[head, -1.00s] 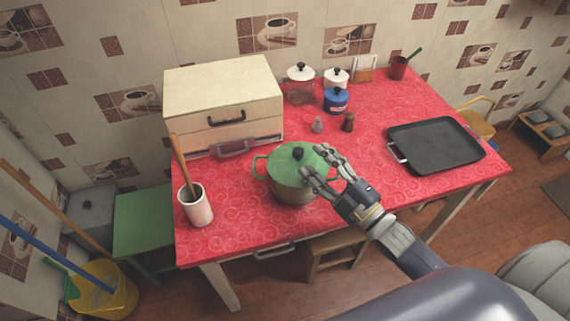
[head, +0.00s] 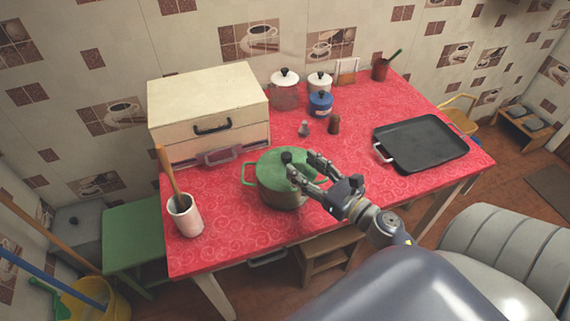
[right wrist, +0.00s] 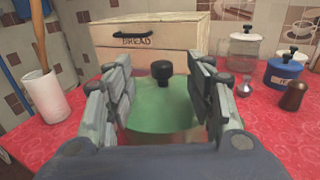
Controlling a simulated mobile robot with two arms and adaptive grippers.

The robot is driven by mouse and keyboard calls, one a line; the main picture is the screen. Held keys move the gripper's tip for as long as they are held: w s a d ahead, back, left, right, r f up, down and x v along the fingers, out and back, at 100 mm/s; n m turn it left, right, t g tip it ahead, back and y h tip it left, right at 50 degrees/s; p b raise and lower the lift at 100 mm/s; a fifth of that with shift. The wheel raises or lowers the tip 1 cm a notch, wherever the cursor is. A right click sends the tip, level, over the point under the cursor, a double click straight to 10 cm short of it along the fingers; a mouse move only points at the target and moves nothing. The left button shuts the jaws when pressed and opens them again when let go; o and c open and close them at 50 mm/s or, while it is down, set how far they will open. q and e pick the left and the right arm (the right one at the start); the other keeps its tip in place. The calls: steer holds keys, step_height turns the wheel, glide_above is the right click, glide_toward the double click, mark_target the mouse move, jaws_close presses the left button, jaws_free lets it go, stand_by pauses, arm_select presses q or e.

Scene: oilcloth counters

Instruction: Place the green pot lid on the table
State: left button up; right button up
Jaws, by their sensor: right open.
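The green pot lid (head: 270,166) sits on the green pot (head: 284,197) on the red table (head: 232,237). Its black knob (head: 287,157) stands up at the middle. My right gripper (head: 299,170) is open, with its fingers at the right part of the lid, near the knob. In the right wrist view the lid (right wrist: 160,112) and its knob (right wrist: 161,72) lie between the two spread fingers (right wrist: 163,92). I cannot tell whether a finger touches the knob. My left gripper is not in view.
A bread box (head: 207,105) stands behind the pot. A white crock (head: 185,216) with a wooden utensil is at the left. A black tray (head: 420,143) lies at the right. Canisters (head: 320,104) and shakers (head: 334,124) stand behind. The table's front left is clear.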

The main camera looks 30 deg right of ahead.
mark_target(289, 156)
steer(key=shift+w+a, duration=0.1)
steer(key=shift+w, duration=0.75)
steer(key=w, duration=0.1)
steer(key=w+p, duration=0.1)
steer(key=w, duration=0.1)
steer(key=w+p, duration=0.1)
steer(key=shift+w+a, duration=0.15)
steer(key=shift+a, duration=0.15)
steer(key=shift+w+a+f, duration=0.1)
steer(key=shift+w+f, duration=0.1)
steer(key=shift+w, duration=0.3)
jaws_close()
